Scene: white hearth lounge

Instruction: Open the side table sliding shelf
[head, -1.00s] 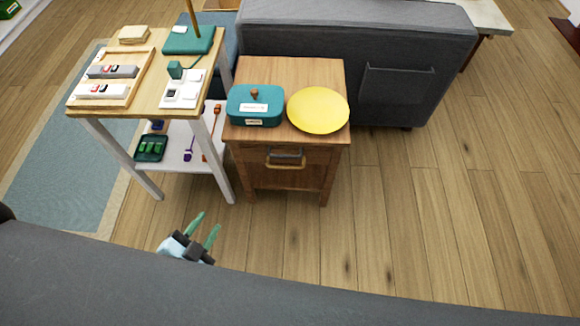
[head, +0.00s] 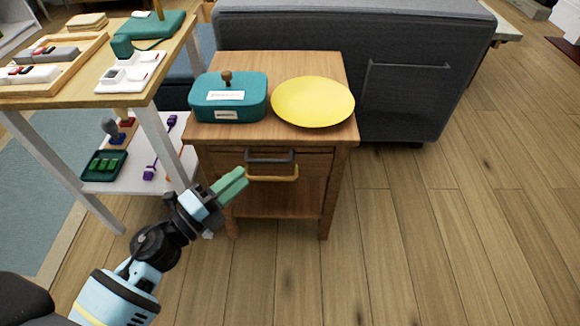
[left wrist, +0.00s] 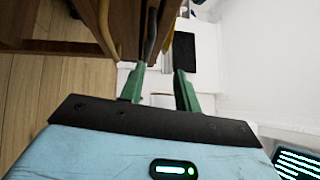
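The wooden side table (head: 318,138) stands in the middle of the head view. Its front has a dark handle (head: 270,157) with a tan handle (head: 272,174) just below it. The front looks closed, with no shelf visibly drawn out. My left gripper (head: 241,178) is in front of the table's left side, close to the left ends of the handles. In the left wrist view its green fingers (left wrist: 159,90) are apart and empty. The dark handle (left wrist: 151,32) and tan handle (left wrist: 107,30) lie ahead of the fingertips there. My right gripper is not in view.
A teal box (head: 228,98) and a yellow plate (head: 313,101) rest on the table top. A white-legged stand (head: 163,140) with small items is close on the left. A grey sofa (head: 420,75) is behind. The floor (head: 430,240) at right is clear.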

